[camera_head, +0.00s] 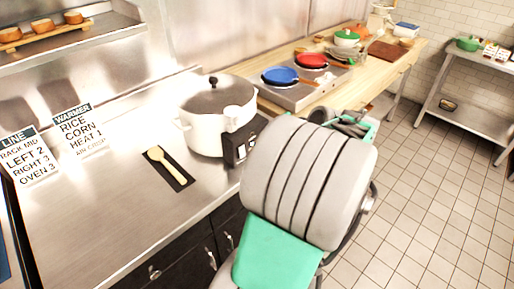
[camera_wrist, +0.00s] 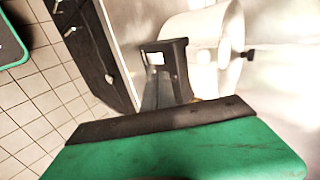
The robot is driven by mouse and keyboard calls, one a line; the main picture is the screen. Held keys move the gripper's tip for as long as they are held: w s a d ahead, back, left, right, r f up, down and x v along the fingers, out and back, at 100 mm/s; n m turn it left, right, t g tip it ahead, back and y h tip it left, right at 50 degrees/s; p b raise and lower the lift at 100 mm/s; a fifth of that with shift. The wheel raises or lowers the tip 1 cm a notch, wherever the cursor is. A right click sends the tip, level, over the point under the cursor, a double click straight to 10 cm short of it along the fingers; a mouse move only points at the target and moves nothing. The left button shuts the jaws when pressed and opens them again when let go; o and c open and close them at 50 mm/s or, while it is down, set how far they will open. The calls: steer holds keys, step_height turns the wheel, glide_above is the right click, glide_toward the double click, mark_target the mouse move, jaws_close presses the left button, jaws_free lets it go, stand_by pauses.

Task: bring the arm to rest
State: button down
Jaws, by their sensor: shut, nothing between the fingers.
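My arm (camera_head: 310,180), with thick grey links and green panels, is folded in front of the counter in the head view. My gripper (camera_head: 352,124) shows only partly behind the large grey link, off to the right of the counter edge. In the wrist view a broad green part with a dark edge, my gripper (camera_wrist: 180,118), fills the bottom. It is shut and holds nothing; its fingertips are not clearly seen.
A white cooker (camera_head: 209,117) with a dark control box (camera_head: 240,145) stands on the steel counter (camera_head: 100,205), close left of my arm. A spoon (camera_head: 168,162) lies on a dark mat. Two burners with pans (camera_head: 281,76) stand behind. Tiled floor (camera_head: 430,190) is free at right.

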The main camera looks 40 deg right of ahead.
steer(key=shift+v, duration=1.25)
steer(key=shift+w+r, duration=0.1)
steer(key=shift+w, duration=0.1)
